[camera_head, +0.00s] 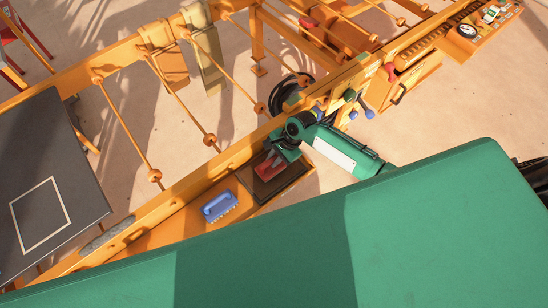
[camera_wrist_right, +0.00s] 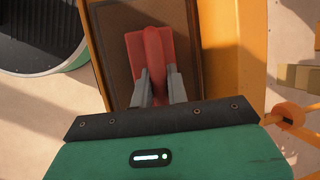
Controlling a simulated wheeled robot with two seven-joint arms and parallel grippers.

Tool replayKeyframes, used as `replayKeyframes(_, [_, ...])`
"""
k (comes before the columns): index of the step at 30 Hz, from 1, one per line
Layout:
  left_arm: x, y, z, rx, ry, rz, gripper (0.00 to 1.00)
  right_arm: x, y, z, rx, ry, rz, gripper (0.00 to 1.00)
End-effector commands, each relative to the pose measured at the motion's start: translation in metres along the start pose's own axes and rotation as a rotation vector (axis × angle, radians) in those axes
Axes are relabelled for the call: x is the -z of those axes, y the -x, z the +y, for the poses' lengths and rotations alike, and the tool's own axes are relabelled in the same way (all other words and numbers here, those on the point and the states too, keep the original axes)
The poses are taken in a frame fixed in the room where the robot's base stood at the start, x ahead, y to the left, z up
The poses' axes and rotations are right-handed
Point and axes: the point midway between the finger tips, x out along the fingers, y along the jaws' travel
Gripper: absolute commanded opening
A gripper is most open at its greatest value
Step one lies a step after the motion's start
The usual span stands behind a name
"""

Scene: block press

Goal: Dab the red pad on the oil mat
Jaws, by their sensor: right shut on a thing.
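The red pad (camera_head: 265,168) has a raised grip and sits over the dark brown oil mat (camera_head: 284,184) in a shallow orange tray. In the right wrist view the red pad (camera_wrist_right: 153,45) lies in front of the oil mat (camera_wrist_right: 189,20), within its outline. My right gripper (camera_head: 272,158) is shut on the pad's grip, and its two grey fingers (camera_wrist_right: 157,74) show on either side of it. I cannot tell whether the pad touches the mat or hovers just above it. My left gripper is out of view.
A blue brush-like block (camera_head: 219,205) lies on the orange shelf beside the mat's tray. An orange rail (camera_head: 205,172) with rods runs along the far side. A dark table with a white square outline (camera_head: 40,214) stands at the left. Coloured knobs (camera_head: 350,96) stand beyond my right wrist.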

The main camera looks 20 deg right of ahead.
Motion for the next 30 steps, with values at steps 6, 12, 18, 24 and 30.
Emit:
replayKeyframes(6, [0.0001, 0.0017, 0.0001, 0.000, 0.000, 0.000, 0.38, -0.0003, 0.0002, -0.0002, 0.001, 0.000, 0.000, 0.00])
replayKeyframes(12, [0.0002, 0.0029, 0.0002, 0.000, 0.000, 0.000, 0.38, -0.0002, 0.0000, -0.0001, 0.000, 0.000, 0.000, 0.00])
replayKeyframes(18, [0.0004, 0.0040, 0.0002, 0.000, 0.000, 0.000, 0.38, -0.0002, -0.0003, 0.0001, 0.000, 0.000, 0.000, 0.00])
replayKeyframes(24, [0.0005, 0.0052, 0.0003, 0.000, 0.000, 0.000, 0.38, -0.0001, -0.0007, 0.0004, -0.001, 0.000, 0.000, 0.00])
replayKeyframes(30, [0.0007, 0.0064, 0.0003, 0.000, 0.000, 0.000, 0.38, 0.0000, -0.0011, 0.0008, -0.002, 0.000, 0.000, 0.00])
